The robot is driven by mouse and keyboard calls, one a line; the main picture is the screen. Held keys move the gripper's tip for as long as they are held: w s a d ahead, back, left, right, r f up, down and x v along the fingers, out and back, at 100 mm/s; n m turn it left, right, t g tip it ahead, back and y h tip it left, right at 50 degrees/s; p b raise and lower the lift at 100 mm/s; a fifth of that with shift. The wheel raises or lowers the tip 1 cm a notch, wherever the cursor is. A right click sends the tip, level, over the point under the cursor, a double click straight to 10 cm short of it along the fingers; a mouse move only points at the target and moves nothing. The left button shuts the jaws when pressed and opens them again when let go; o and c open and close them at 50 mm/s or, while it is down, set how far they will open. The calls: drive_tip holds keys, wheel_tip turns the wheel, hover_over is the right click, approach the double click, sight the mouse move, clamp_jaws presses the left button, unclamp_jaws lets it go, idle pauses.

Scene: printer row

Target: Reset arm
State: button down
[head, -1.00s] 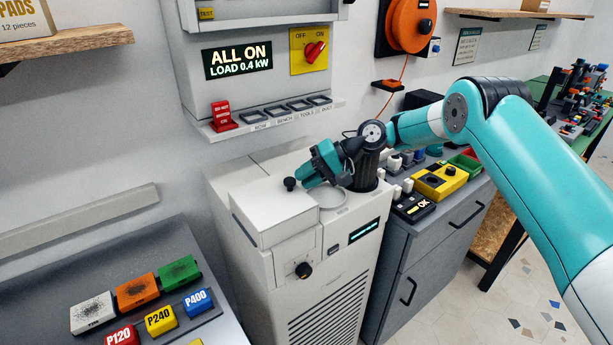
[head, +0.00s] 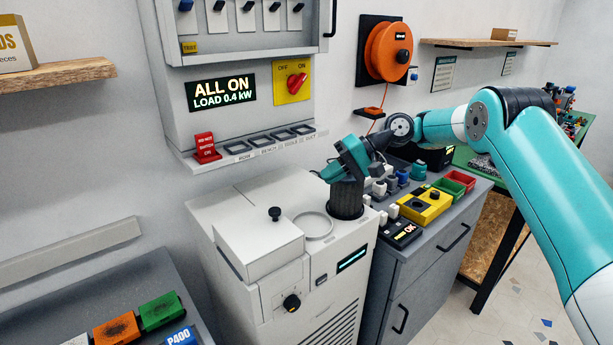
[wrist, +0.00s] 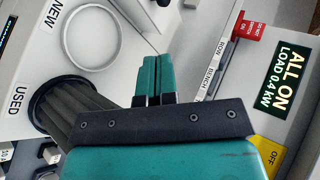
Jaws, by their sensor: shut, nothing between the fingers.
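My gripper (head: 333,172) is in the head view at the end of my teal arm, just above and left of a dark ribbed cylinder (head: 346,200) on top of the white machine (head: 285,285). In the wrist view its two teal fingers (wrist: 156,72) are together with nothing between them. The cylinder also shows in the wrist view (wrist: 62,105), beside the label USED. A round ring (head: 318,227), labelled NEW in the wrist view, lies on the machine top and is empty.
A wall panel (head: 180,110) reads ALL ON, LOAD 0.4 kW, with a red knob (head: 297,82) and a ledge (head: 240,152) behind the gripper. A grey cabinet (head: 450,240) carries a yellow box (head: 425,206) and small bins. An orange reel (head: 388,52) hangs above.

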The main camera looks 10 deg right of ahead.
drive_tip(key=s+a+r+n+h+b, duration=0.1)
drive_tip(key=s+a+r+n+h, duration=0.15)
drive_tip(key=s+r, duration=0.4)
drive_tip(key=s+a+r+n+h, duration=0.1)
drive_tip(key=s+a+r, duration=0.25)
drive_tip(key=s, duration=0.55)
drive_tip(key=s+d+f+n+h, duration=0.1)
drive_tip(key=s+d+f+h, duration=0.1)
drive_tip(key=s, duration=0.9)
drive_tip(key=s+d+f+n+h+b, duration=0.1)
drive_tip(key=s+d+f, duration=0.1)
drive_tip(key=s, duration=1)
drive_tip(key=shift+s+d+f+n+h, duration=0.25)
drive_tip(key=shift+d+n+h, duration=0.1)
drive_tip(key=shift+d, duration=0.15)
